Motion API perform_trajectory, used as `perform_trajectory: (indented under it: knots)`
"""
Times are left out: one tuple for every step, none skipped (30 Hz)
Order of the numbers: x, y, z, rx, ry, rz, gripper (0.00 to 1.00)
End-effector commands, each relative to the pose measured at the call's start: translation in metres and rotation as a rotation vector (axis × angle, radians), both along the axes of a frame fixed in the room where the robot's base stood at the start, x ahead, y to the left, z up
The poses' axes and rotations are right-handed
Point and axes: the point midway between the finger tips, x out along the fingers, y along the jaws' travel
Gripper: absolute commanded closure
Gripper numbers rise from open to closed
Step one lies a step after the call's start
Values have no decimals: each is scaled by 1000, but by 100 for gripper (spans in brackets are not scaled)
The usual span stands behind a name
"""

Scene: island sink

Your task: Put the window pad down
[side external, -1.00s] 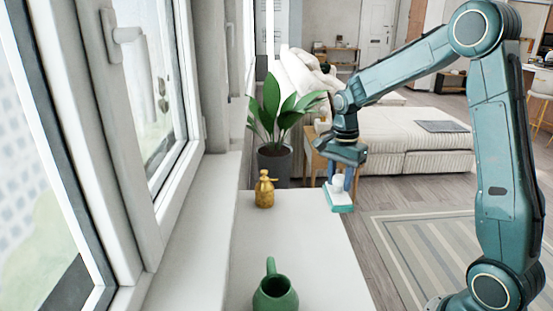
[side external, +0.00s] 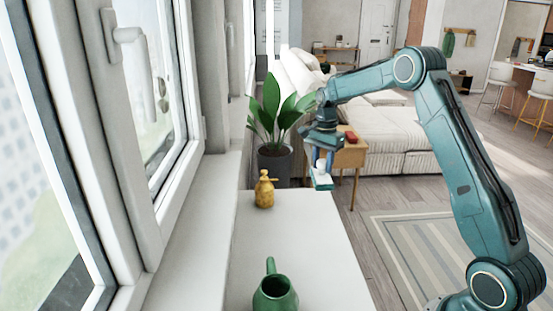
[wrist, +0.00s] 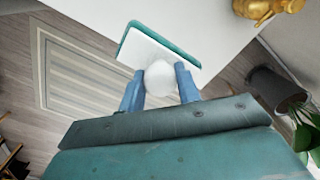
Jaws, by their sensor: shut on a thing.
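The window pad (side external: 322,183) is a flat white and teal pad with a white knob. My gripper (side external: 322,163) is shut on the knob, with the pad hanging below the fingers. In the side view the pad is near the far right end of the white counter (side external: 300,235). In the wrist view the pad (wrist: 150,50) lies beyond the blue fingers of my gripper (wrist: 160,88), with the round white knob between them. It overlaps the counter's edge there. I cannot tell whether it touches the counter.
A green pitcher (side external: 274,291) stands at the near end. A potted plant (side external: 276,130) is behind the counter. The counter's middle is clear.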

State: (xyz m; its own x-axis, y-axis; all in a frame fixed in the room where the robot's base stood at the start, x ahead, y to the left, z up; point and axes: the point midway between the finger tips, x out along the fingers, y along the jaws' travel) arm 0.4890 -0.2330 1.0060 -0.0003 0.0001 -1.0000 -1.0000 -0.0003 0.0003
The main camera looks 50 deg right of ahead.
Motion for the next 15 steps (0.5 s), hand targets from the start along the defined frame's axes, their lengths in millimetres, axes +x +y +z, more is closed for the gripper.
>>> perform_trajectory:
  knots:
    - [7, -8, -5, 0, 0, -1, 97]
    - [10, -11, -6, 0, -1, -1, 97]
    - [15, -16, -9, 0, 0, -1, 97]
    - [18, -20, -11, 0, 0, -1, 97]
    - [22, -24, -13, 0, 0, -1, 97]
    - [26, -29, -16, 0, -1, -2, 97]
    - [28, -33, -18, 0, 0, -1, 97]
    - [31, -36, -20, 0, 0, -1, 97]
    - [35, -41, -23, 0, -1, -1, 97]
    - [38, -45, -26, 0, -1, -1, 97]
    - [40, -48, -28, 0, 0, -1, 97]
    - [43, -53, -32, 0, 1, -1, 97]
    - [46, -57, -34, 0, -1, -1, 97]
    - [48, -60, -37, 0, -1, -1, 97]
    - [51, -65, -40, 0, 0, -1, 97]
